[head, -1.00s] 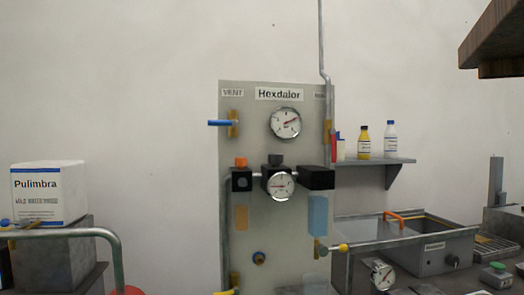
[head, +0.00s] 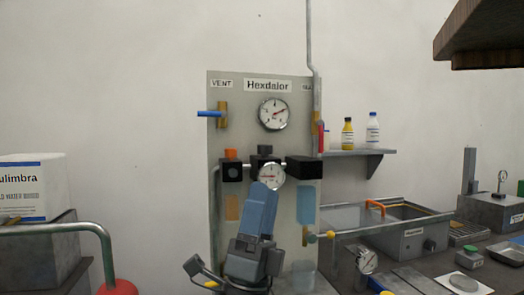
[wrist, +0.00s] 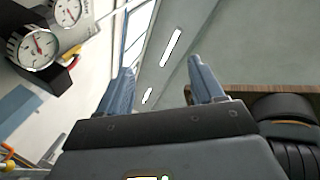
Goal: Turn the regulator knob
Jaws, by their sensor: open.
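The grey Hexdalor panel (head: 285,98) stands upright in the head view. A dark knob (head: 264,150), which looks like the regulator knob, sits on top of the black regulator body, just above the lower round gauge (head: 270,176). My gripper (head: 265,188) is in front of the panel, its blue fingers pointing up and overlapping the lower edge of that gauge. In the wrist view my gripper (wrist: 162,80) has its two blue fingers spread apart with nothing between them. Two gauges (wrist: 38,46) show at the left there; I cannot make out the knob.
A blue-handled vent valve (head: 212,114) and an upper gauge (head: 273,114) are on the panel. An orange cap (head: 231,153) is left of the knob. A shelf (head: 360,153) with bottles and a grey sink unit (head: 402,240) stand to the right.

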